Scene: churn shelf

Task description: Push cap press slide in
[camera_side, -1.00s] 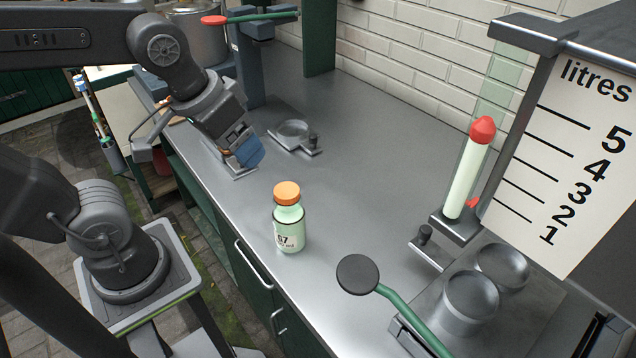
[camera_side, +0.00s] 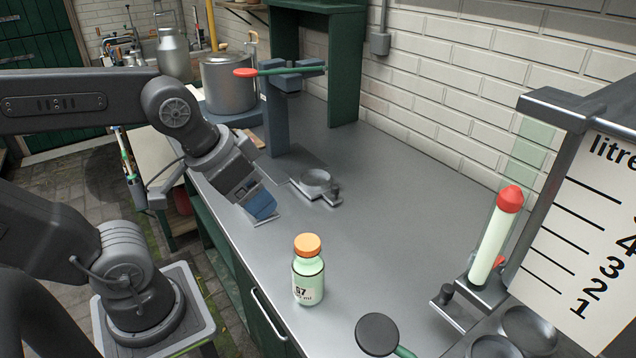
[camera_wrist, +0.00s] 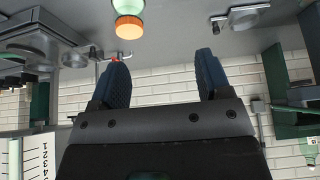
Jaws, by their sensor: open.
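The cap press (camera_side: 277,125) is a grey-blue post at the back of the steel counter, with a green lever (camera_side: 290,71) ending in a red knob. Its slide (camera_side: 317,179), a round metal dish on a bracket with a small dark knob, lies out to the right of the post. The slide also shows in the wrist view (camera_wrist: 241,17). My gripper (camera_side: 262,207) is open and empty, low over the counter, left of and nearer than the slide, apart from it. Its blue fingers also show in the wrist view (camera_wrist: 160,62).
A pale green bottle (camera_side: 308,283) with an orange cap stands nearer on the counter. A red-topped tube (camera_side: 491,240) and a litre scale (camera_side: 590,235) stand at right. A grey disc lever (camera_side: 377,334) is in front. The middle counter is clear.

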